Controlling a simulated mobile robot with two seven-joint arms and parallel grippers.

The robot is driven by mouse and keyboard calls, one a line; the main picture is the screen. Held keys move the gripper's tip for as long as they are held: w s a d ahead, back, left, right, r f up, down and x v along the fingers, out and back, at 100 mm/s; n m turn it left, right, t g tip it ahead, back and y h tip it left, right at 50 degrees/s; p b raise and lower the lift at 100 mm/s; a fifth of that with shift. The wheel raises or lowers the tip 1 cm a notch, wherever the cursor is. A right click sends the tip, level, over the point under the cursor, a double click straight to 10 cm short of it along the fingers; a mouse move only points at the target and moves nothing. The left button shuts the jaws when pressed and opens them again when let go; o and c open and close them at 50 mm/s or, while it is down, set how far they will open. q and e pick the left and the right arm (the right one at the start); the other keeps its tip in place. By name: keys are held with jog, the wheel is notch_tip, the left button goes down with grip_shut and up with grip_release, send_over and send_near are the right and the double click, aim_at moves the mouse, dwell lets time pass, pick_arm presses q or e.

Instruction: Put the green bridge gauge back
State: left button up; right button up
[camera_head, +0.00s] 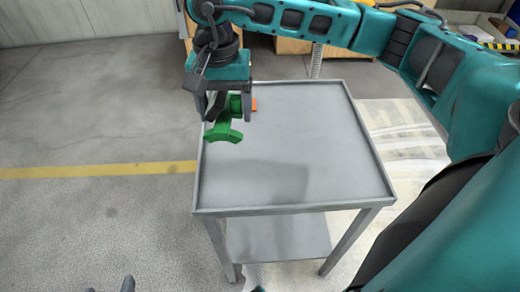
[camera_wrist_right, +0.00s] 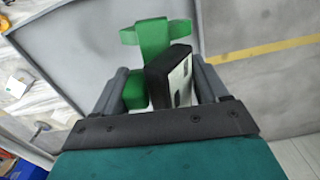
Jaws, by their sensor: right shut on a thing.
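The green bridge gauge (camera_head: 225,132) is held in my right gripper (camera_head: 226,106), above the far left corner of the grey table. Its arched, forked end hangs below the fingers. In the right wrist view the green gauge (camera_wrist_right: 154,38) shows its T-shaped end beyond my right gripper (camera_wrist_right: 162,86), whose fingers stand on both sides of it. A dark block with a white face (camera_wrist_right: 170,76) also shows between the fingers; I cannot tell whether it is part of the gauge. Two dark tips, likely my left gripper (camera_head: 110,287), barely show at the bottom left edge.
The grey table (camera_head: 290,180) has a raised rim and a lower shelf (camera_head: 278,238); its top is mostly clear. A small orange thing (camera_head: 254,104) lies behind the right gripper, partly hidden. A yellow floor line (camera_head: 100,171) runs left of the table. Boxes stand behind it.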

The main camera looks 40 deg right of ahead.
jog(key=m, duration=0.2)
jog(key=r+m, duration=0.1)
jog(key=m, duration=0.1)
jog(key=shift+d, duration=0.2)
jog(key=m, duration=0.2)
jog(key=m+p, duration=0.1)
jog(key=m, duration=0.3)
jog(key=shift+d+r+m, duration=0.3)
jog(key=shift+r, duration=0.05)
jog(key=m, duration=0.4)
jog(key=m+p, duration=0.1)
jog(key=m, duration=0.1)
jog(key=shift+w+d+r, duration=0.1)
jog(key=shift+d+r, duration=0.3)
jog(key=d+r+m+p, duration=0.1)
jog(key=d+m+p, duration=0.1)
jog(key=m, duration=1.1)
jog(key=d+r+m+p, duration=0.1)
jog(key=d+r+m, duration=0.15)
jog(key=m, duration=1.15)
pick_arm(q)
jog(key=shift+a+r+b, duration=0.15)
jog(key=shift+r+b, duration=0.65)
jog(key=shift+b, duration=0.75)
pick_arm(e)
jog(key=shift+t, duration=0.3)
jog(key=shift+s+d+f, duration=0.1)
jog(key=shift+f, duration=5.1)
jog(key=shift+s+f, duration=0.1)
jog(key=shift+f, duration=5.05)
